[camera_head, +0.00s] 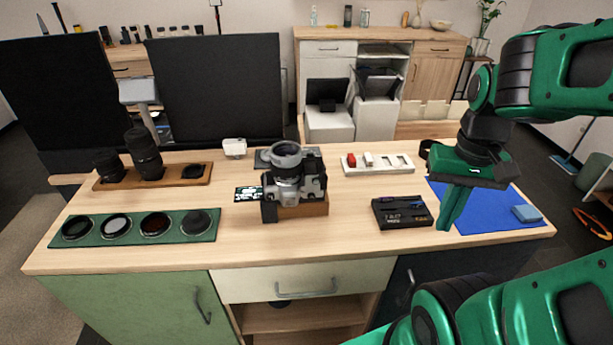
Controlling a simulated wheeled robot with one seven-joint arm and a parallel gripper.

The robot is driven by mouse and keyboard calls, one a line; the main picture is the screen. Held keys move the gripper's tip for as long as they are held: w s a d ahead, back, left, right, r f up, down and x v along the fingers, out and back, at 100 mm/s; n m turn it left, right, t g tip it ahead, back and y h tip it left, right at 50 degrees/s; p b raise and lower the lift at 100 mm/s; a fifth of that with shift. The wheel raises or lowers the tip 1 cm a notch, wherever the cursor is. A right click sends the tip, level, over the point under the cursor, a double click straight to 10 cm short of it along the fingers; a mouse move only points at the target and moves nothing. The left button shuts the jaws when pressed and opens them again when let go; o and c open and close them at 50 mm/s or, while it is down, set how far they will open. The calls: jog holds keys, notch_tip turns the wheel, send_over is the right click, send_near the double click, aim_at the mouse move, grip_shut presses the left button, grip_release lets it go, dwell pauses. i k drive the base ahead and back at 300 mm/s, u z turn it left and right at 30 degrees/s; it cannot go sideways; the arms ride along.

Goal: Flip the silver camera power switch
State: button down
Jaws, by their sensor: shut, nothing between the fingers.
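The silver camera (291,176) stands upright on a small brown wooden block (306,208) near the middle of the table. It has a silver top and a dark body, with a round lens part on top. Its power switch is too small to make out. My gripper (447,222) is shut and empty, pointing down over the right part of the table.
A black box (402,212) lies between camera and gripper. A blue mat (470,217) with a blue block (526,213) is at right. A white tray (379,170) stands behind. A green filter tray (140,238) and a wooden lens tray (120,184) fill the left.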

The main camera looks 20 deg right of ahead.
aim_at(321, 175)
jog(key=u, duration=0.3)
jog(key=k, duration=1.35)
